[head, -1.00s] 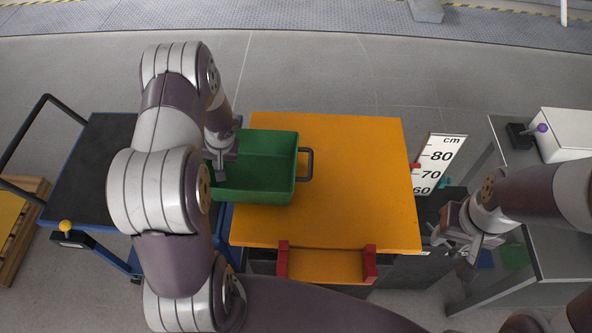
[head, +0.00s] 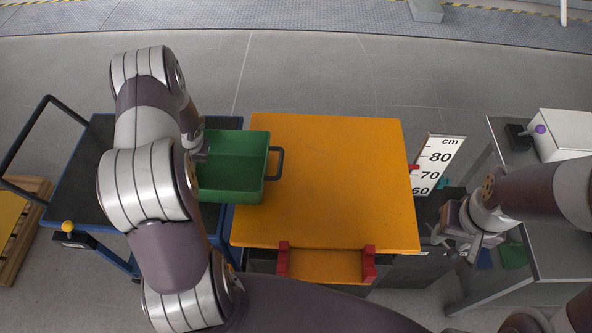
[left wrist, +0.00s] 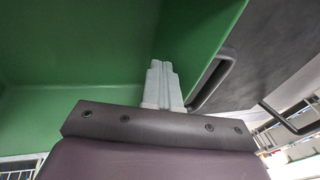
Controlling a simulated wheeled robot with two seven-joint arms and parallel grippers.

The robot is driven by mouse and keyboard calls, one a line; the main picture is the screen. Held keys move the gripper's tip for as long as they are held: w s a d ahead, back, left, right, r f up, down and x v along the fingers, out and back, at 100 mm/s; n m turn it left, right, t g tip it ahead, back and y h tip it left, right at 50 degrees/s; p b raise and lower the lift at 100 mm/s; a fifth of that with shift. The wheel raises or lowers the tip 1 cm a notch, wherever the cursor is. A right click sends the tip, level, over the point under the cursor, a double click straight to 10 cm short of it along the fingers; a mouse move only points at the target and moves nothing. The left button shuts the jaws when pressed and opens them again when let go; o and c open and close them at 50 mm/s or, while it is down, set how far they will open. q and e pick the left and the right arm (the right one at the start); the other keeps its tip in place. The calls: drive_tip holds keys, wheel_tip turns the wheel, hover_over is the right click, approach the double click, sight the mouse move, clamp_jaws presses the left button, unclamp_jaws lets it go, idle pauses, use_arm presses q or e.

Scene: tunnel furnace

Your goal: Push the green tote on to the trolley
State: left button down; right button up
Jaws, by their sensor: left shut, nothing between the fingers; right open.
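The green tote (head: 257,165) straddles the gap, its right end on the orange table top (head: 340,180) and the rest over the trolley (head: 78,185) to the left. Its near-right handle (head: 280,163) lies over the table. My left arm hides the tote's left end. My left gripper (head: 201,154) is inside the tote at that end. In the left wrist view its shut, empty fingers (left wrist: 161,82) are at the tote's inner wall (left wrist: 187,45), with a dark handle beyond; contact is unclear. My right gripper (head: 456,246) is open and empty, right of the table.
The trolley has a dark deck, blue frame and black push bar (head: 22,135). Red stops (head: 370,262) stand at the table's front. A height scale (head: 437,163) stands right of it. A grey bench (head: 555,240) is at far right; a wooden pallet (head: 22,235) is at far left.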

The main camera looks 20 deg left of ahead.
use_arm(q)
drive_tip(key=shift+s+a, duration=0.1)
drive_tip(key=shift+a, duration=0.15)
drive_tip(key=shift+s+a+p, duration=0.2)
drive_tip(key=shift+a+p, duration=0.15)
drive_tip(key=shift+a, duration=0.4)
drive_tip(key=shift+s+a+p, duration=0.2)
drive_tip(key=shift+a+p, duration=0.1)
drive_tip(key=shift+a, duration=0.45)
drive_tip(key=shift+s+a+p, duration=0.2)
drive_tip(key=shift+a+p, duration=0.15)
drive_tip(key=shift+a, duration=0.4)
drive_tip(key=shift+s+a+r+p, duration=0.1)
drive_tip(key=shift+s+a+p, duration=0.15)
drive_tip(key=shift+a+p, duration=0.55)
drive_tip(key=shift+s+a+f+p, duration=0.1)
drive_tip(key=shift+s+a+p, duration=0.25)
drive_tip(key=shift+a, duration=0.8)
drive_tip(key=shift+s+a+r+p, duration=0.1)
drive_tip(key=shift+s+a+p, duration=0.05)
drive_tip(key=shift+a+p, duration=0.65)
drive_tip(key=shift+s+a, duration=0.15)
drive_tip(key=shift+a, duration=0.6)
